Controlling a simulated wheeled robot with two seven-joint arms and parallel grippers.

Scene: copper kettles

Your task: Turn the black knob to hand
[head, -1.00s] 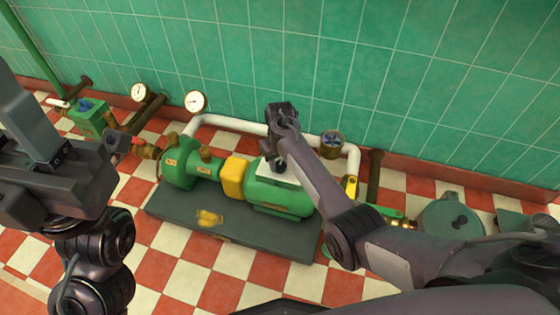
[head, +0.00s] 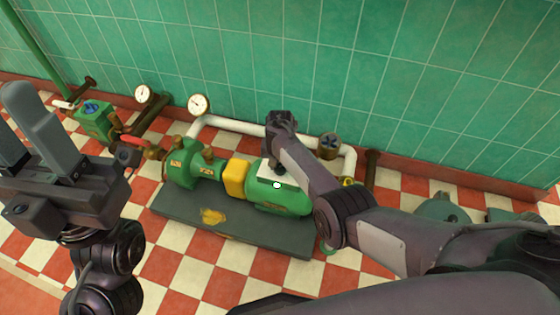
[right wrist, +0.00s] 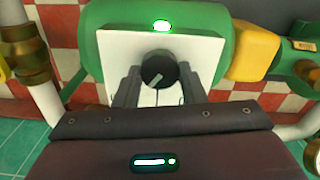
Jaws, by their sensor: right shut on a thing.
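The black knob (right wrist: 158,70) sits on a white panel (right wrist: 92,55) on the green motor (right wrist: 115,20). A pale line on the knob runs slantwise; I cannot read any marking around it. My right gripper (right wrist: 157,82) is shut on the knob, one finger on each side. A small lamp (right wrist: 161,26) on the motor beside the panel glows white-green.
The motor and pump stand on a dark base plate (head: 180,223) with a yellow coupling guard (head: 236,177). A white pipe (head: 225,123) runs behind, with a gauge (head: 198,104). A red lever (head: 133,141) is near my left gripper. The checkered floor in front is clear.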

